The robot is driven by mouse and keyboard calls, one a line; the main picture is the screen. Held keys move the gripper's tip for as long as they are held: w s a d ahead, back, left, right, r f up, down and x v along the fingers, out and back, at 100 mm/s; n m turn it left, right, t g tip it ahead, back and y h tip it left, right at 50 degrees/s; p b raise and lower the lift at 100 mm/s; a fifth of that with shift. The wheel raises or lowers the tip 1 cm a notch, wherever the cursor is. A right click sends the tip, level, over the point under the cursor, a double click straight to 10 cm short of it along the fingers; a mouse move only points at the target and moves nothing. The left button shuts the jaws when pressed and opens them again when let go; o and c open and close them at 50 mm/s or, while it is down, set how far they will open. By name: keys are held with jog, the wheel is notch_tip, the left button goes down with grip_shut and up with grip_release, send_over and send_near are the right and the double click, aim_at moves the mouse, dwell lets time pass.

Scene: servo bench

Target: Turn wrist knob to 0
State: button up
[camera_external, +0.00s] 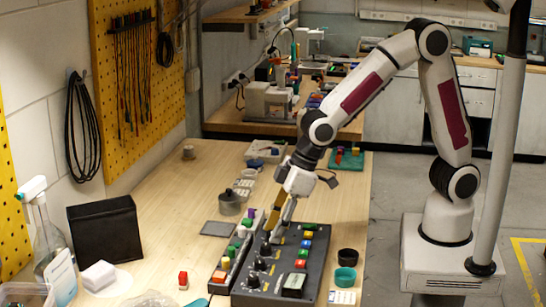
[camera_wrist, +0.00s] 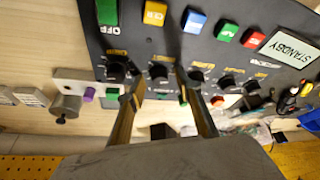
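A dark control panel (camera_external: 318,262) lies on the wooden bench, with a row of black knobs along its left side. In the wrist view the panel (camera_wrist: 290,15) appears upside down, and the knobs have small yellow labels too small to read, so I cannot tell which is the wrist knob. My gripper (camera_external: 270,228) points down over the far end of the knob row. In the wrist view my gripper (camera_wrist: 161,92) is open, its two fingers apart. One knob (camera_wrist: 158,72) shows between the fingertips, another (camera_wrist: 115,68) just left. Contact cannot be told.
The panel carries coloured buttons, including a yellow one (camera_wrist: 155,12) and a blue one (camera_wrist: 194,21), and a display (camera_wrist: 291,48) reading STANDBY. A narrow light box (camera_external: 232,256) stands left of the panel. The bench's left middle is mostly clear.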

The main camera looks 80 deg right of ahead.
jog(key=shift+a+m+h, duration=0.2)
jog(key=shift+m+h, duration=0.5)
jog(key=shift+m, duration=1.2)
jog(key=shift+a+m+t+h, duration=0.1)
jog(key=shift+m+t+h, duration=0.35)
jog(key=shift+m, duration=1.15)
jog(key=shift+r, duration=0.1)
jog(key=v, duration=0.8)
jog(key=a+r+m+y, duration=0.2)
jog(key=a+m+y, duration=0.1)
jog(key=a+m, duration=0.2)
jog(key=w+a+r+m+t+y, duration=0.1)
jog(key=a+m+y, duration=0.3)
jog(key=a, duration=0.6)
jog(key=shift+w+r+m, duration=0.25)
jog(key=shift+r+m, duration=0.15)
jog(key=shift+m, duration=0.1)
